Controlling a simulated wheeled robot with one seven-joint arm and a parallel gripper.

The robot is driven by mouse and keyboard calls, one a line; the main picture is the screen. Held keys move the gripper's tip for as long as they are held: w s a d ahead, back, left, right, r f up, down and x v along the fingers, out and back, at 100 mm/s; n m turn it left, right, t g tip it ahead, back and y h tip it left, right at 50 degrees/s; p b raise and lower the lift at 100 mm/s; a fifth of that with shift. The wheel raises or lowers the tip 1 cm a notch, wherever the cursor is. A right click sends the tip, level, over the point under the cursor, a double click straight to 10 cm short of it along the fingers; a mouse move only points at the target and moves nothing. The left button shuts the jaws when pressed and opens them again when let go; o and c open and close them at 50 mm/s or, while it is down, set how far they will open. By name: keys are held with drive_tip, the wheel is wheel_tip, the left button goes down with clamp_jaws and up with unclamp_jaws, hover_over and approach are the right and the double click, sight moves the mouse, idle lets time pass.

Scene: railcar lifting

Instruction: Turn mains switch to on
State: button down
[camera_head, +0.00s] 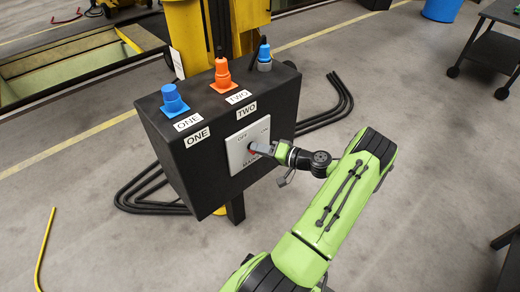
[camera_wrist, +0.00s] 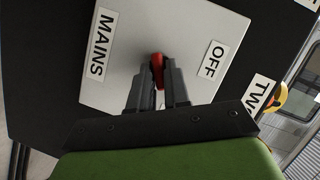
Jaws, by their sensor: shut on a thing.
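The mains switch is a red knob (camera_wrist: 157,70) on a light grey plate (camera_head: 238,153) on the front of a black control box (camera_head: 165,145). In the wrist view the plate (camera_wrist: 180,30) carries a MAINS label (camera_wrist: 101,43) and an OFF label (camera_wrist: 214,59). My gripper (camera_wrist: 158,85) is shut on the red knob, one finger on each side of it. In the head view my gripper (camera_head: 262,149) reaches the plate from the right and covers most of the knob. The knob's pointing direction is hard to tell.
On top of the box stand a blue plug (camera_head: 172,98), an orange plug (camera_head: 222,75) and a blue-grey plug (camera_head: 264,57). Black cables (camera_head: 150,190) lie on the floor around the box. A yellow post (camera_head: 190,35) stands behind. The floor at right is mostly clear.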

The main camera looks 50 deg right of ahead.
drive_tip(key=c, duration=1.2)
unclamp_jaws()
drive_tip(key=shift+s, duration=0.15)
drive_tip(key=p+v, duration=0.3)
drive_tip(key=v, duration=1.2)
drive_tip(key=shift+s, duration=0.3)
